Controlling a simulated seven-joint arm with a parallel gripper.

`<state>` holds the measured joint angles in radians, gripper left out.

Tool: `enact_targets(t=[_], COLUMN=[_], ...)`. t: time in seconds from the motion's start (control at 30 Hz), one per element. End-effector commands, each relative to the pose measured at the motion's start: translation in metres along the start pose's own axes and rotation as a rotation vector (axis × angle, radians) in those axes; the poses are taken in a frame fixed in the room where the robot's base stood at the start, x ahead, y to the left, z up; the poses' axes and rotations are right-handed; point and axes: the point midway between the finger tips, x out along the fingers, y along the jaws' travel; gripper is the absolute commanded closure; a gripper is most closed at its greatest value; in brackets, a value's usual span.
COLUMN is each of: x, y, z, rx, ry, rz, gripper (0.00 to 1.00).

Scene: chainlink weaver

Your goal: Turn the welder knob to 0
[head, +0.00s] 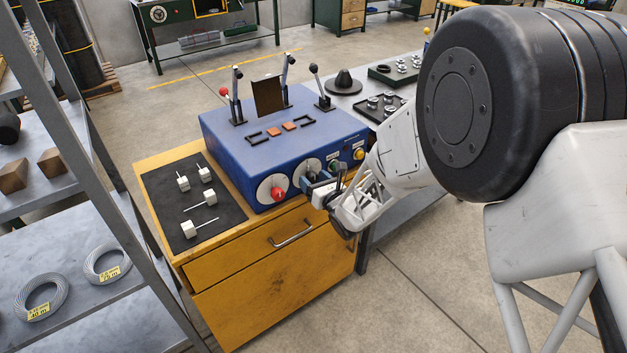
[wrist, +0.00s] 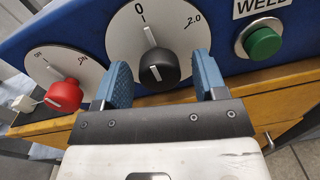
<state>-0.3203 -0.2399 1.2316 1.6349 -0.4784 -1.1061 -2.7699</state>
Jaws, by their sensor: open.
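The blue welder (head: 225,140) sits on a yellow cabinet. Its black knob (wrist: 160,72) is on a white dial (wrist: 118,45) marked 0 at the top and 2.0 to the right. The knob's white line points up and slightly left, at or close to the 0. My gripper (wrist: 162,62) is open, with one blue finger on each side of the knob; I cannot tell whether either touches it. In the head view my gripper (head: 316,183) is at the welder's front and hides most of the knob.
A red knob (wrist: 64,96) on its own dial is left of the black one. A green button (wrist: 263,43) under a WELD label is to the right. A dark mat (head: 172,205) with several small white blocks lies left of the welder. Levers (head: 236,98) stand on its top.

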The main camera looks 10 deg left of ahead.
Motion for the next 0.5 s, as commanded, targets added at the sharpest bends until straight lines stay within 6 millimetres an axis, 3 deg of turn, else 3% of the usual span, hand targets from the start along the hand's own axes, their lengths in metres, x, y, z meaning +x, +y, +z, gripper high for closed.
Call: enact_targets(t=[0.5], x=[-0.049], y=[0.0], z=[0.0], rx=[0.0], ry=[0.0], rz=[-0.001], gripper=[0.35])
